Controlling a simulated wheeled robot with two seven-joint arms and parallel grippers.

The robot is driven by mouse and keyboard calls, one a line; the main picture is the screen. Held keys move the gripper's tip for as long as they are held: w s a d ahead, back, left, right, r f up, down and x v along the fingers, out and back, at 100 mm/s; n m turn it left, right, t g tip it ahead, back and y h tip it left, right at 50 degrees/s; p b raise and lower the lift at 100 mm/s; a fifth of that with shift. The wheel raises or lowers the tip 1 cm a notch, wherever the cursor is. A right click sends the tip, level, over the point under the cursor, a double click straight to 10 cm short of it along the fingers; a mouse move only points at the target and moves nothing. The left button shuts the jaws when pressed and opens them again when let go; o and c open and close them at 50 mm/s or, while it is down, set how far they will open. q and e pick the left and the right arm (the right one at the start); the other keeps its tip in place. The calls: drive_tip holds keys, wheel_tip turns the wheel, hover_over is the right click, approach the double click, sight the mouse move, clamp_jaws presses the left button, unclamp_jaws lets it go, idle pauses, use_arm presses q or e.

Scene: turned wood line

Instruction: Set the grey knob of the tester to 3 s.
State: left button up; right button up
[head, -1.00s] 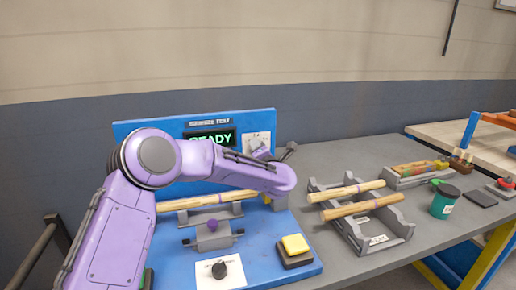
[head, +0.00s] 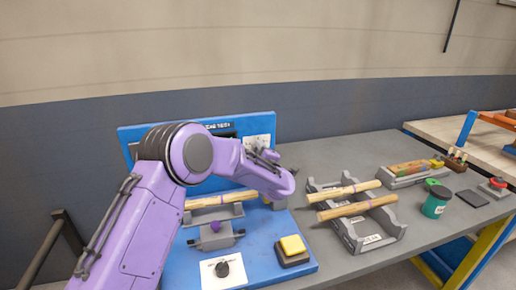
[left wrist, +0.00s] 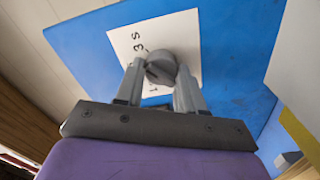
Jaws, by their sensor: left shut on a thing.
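The tester's grey knob (left wrist: 160,68) sits on a white dial plate (left wrist: 126,42) on the blue panel. In the left wrist view the marks 3 and S show at the plate's upper left; the rest is partly covered. My left gripper (left wrist: 158,84) is shut on the knob, one finger on each side. A slot-like mark on the knob points to the left; its exact setting is hard to read. In the head view the dial plate (head: 259,140) shows at the panel's upper right, and my left gripper (head: 268,156) is mostly hidden by its arm. My right gripper is out of view.
On the tester's blue base are a black knob (head: 222,269), a yellow button (head: 292,245), a purple-knobbed clamp (head: 215,236) and a turned wood piece (head: 224,199). A grey rack (head: 385,237) with wooden pieces and a green cup (head: 436,204) stand right.

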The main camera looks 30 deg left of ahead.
use_arm(q)
drive_tip(key=shift+d+f+m+p, duration=0.15)
drive_tip(key=shift+m+p, duration=0.3)
drive_tip(key=shift+m, duration=0.55)
drive_tip(key=shift+f, duration=0.1)
drive_tip(key=o, duration=0.9)
drive_tip(key=shift+o, duration=0.6)
drive_tip(key=b+v, duration=0.2)
drive_tip(key=v, duration=0.7)
drive_tip(key=shift+s+d, duration=0.2)
drive_tip(key=shift+d, duration=0.1)
drive_tip(key=shift+s+d, duration=0.25)
drive_tip(key=shift+s, duration=0.05)
